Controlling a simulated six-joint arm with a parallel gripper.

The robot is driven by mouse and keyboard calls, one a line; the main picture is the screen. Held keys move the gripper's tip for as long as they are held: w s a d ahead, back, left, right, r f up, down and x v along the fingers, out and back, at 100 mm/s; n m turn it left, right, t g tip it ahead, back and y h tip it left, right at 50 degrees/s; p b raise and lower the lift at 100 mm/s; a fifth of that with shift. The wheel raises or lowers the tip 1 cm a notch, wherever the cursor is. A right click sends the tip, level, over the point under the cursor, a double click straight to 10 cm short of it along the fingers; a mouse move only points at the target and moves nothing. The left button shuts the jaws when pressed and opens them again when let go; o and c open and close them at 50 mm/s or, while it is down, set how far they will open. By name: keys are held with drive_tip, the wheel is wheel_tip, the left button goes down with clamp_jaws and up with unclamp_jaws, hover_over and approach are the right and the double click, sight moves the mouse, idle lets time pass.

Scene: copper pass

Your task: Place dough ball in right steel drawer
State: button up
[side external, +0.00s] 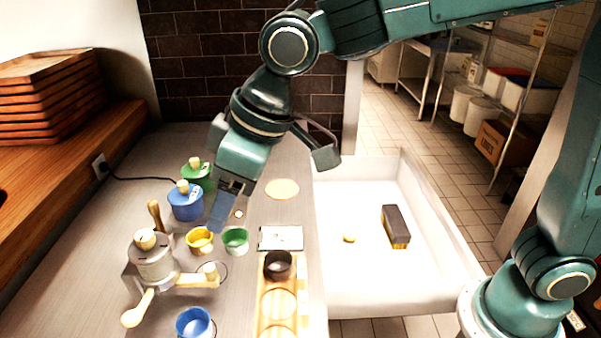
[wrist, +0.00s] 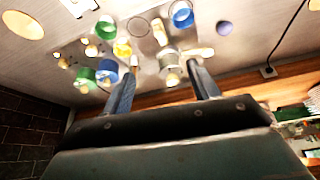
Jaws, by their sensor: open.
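The right steel drawer (side external: 365,285) stands open beside the counter, pale inside. A small yellow lump (side external: 349,238) that looks like the dough ball lies on its floor, left of a dark block with a yellow base (side external: 396,227). A small pale round thing (side external: 239,214) also lies on the counter near my gripper; I cannot tell what it is. My gripper (side external: 224,208) is over the counter, left of the drawer, above the small pots. In the wrist view my gripper (wrist: 163,82) has its two fingers well apart with nothing held between them.
On the counter are a blue lidded pot (side external: 185,204), a green lidded pot (side external: 197,174), a yellow cup (side external: 199,241), a green cup (side external: 236,241), a metal press (side external: 153,263), a blue cup (side external: 194,324), a dark cup (side external: 278,265) and a flat pale disc (side external: 282,189). The drawer has clear floor.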

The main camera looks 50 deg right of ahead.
drive_tip(key=s+a+f+n, duration=0.1)
drive_tip(key=a+f, duration=0.2)
drive_tip(key=a, duration=0.4)
drive_tip(key=s+a+f+n+g, duration=0.1)
drive_tip(key=a+f, duration=0.2)
drive_tip(key=a, duration=0.3)
drive_tip(key=s+a+f+n, duration=0.1)
drive_tip(key=a+f+n, duration=0.15)
drive_tip(key=a, duration=0.45)
drive_tip(key=shift+m+y, duration=0.3)
drive_tip(key=shift+m, duration=0.15)
drive_tip(key=shift+d+x, duration=0.2)
drive_tip(key=shift+x, duration=3.9)
drive_tip(key=shift+s+f, duration=0.1)
drive_tip(key=shift+s, duration=0.05)
drive_tip(key=shift+x, duration=2.8)
drive_tip(key=c, duration=1.1)
wheel_tip(320, 180, up, 20)
drive_tip(key=shift+r, duration=0.1)
